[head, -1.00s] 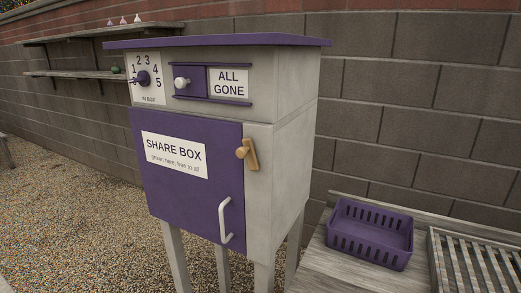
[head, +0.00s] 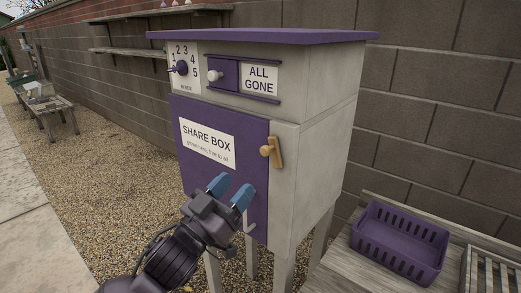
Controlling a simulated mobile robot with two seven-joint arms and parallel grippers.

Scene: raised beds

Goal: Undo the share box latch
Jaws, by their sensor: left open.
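The share box (head: 313,107) stands on legs, grey with a purple roof and a shut purple door (head: 195,166). The latch (head: 273,151) is a wooden turn piece with a round knob, on the grey frame at the door's right edge. It points nearly upright, tilted a little, its upper part by the door edge. My left gripper (head: 230,190) is open and empty, with blue fingertips, in front of the lower door. It is below and left of the latch, and hides most of the white door handle (head: 248,222). My right gripper is not in view.
A purple basket (head: 400,240) sits on a wooden bench (head: 365,262) at the right, beside a slatted crate (head: 490,270). Shelves (head: 128,52) hang on the block wall behind. Gravel lies open to the left.

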